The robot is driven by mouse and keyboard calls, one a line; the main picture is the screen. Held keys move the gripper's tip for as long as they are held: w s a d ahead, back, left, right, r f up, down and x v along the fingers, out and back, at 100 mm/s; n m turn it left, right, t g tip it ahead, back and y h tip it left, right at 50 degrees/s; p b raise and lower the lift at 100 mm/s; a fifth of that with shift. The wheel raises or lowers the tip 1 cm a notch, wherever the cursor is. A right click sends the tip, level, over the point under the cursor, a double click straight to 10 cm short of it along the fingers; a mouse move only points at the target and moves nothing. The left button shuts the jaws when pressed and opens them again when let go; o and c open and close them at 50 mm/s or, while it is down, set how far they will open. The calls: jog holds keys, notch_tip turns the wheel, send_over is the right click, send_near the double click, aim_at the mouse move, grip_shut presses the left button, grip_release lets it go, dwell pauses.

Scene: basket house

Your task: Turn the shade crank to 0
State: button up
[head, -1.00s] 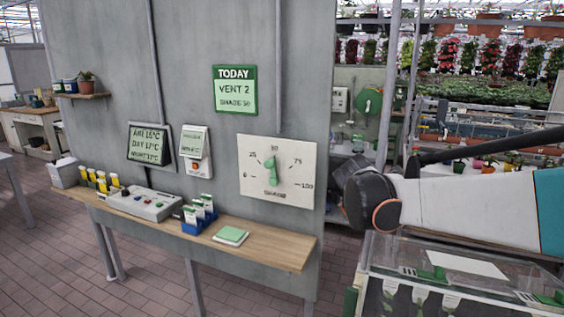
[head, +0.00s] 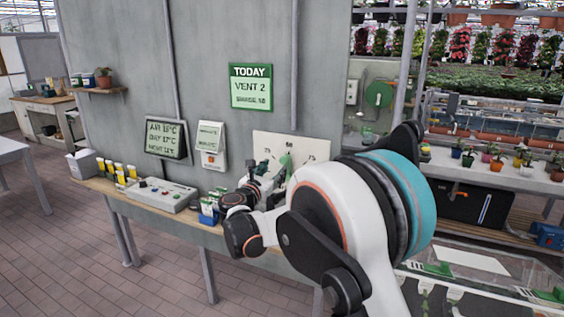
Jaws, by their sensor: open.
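The white shade dial plate (head: 317,149) is mounted on the grey wall, its lower and right parts hidden behind my arm. The green crank (head: 286,160) shows at the plate's middle and points roughly upward. Its lower part is hidden, and most scale numbers are covered or too small to read. My gripper (head: 268,168) is open, in front of the plate's left side, just left of the crank. I cannot tell whether it touches the crank.
A wooden shelf (head: 150,206) below holds a grey control box (head: 160,196) with buttons, and seed packets in a blue holder (head: 209,211). A green TODAY sign (head: 251,87), a tilted display (head: 166,139) and a small switch box (head: 212,146) are on the wall.

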aim_at(282, 162)
jog(key=b+x, duration=0.1)
jog(key=x, duration=0.9)
jog(key=shift+s, duration=0.1)
grip_shut()
